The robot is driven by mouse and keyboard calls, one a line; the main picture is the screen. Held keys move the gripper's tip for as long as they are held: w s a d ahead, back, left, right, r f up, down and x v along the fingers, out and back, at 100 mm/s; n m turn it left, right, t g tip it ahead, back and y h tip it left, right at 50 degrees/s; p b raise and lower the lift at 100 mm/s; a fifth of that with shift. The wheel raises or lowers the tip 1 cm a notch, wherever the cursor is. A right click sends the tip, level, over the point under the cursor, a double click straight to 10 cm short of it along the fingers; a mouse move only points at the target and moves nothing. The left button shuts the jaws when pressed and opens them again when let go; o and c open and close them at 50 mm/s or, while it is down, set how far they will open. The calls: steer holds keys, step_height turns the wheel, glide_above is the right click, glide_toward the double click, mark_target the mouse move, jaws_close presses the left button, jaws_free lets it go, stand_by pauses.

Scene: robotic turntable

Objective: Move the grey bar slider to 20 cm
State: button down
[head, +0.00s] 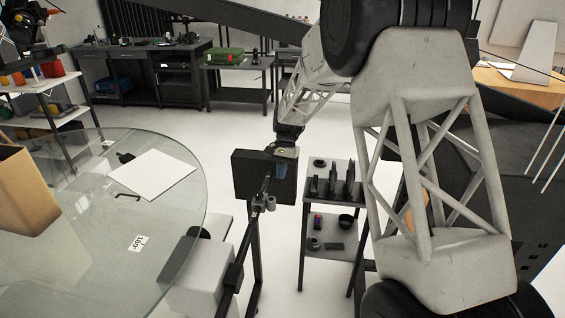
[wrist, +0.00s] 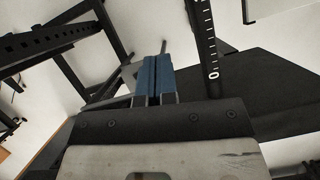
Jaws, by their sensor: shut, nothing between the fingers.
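My gripper (wrist: 154,60) has two blue fingers, shut together with nothing between them. In the head view my gripper (head: 282,170) hangs in front of a black square panel. A dark bar (head: 240,262) rises at a slant below it, with a small grey piece (head: 264,204) near its top, apparently the grey bar slider. The fingertips look close above that piece; I cannot tell if they touch. In the wrist view a black scale bar (wrist: 205,42) with white ticks and a "0" runs right of the fingers. A thin grey rod shows just beyond the fingertips.
The black panel (head: 250,180) stands on a post. A round glass turntable (head: 185,240) with a white sheet (head: 152,175) is at left. A small shelf (head: 312,205) with dark parts stands to the right, near my arm. Workbenches line the back; open floor lies between.

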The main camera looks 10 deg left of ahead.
steer(key=s+f, duration=0.3)
steer(key=s, duration=0.2)
steer(key=shift+a, duration=0.45)
steer(key=shift+s+f, duration=0.1)
steer(key=shift+s, duration=0.05)
glide_above(270, 210)
steer(key=s+d, duration=0.1)
steer(key=s, duration=0.4)
steer(key=shift+s+d+f, duration=0.1)
stand_by(0.5)
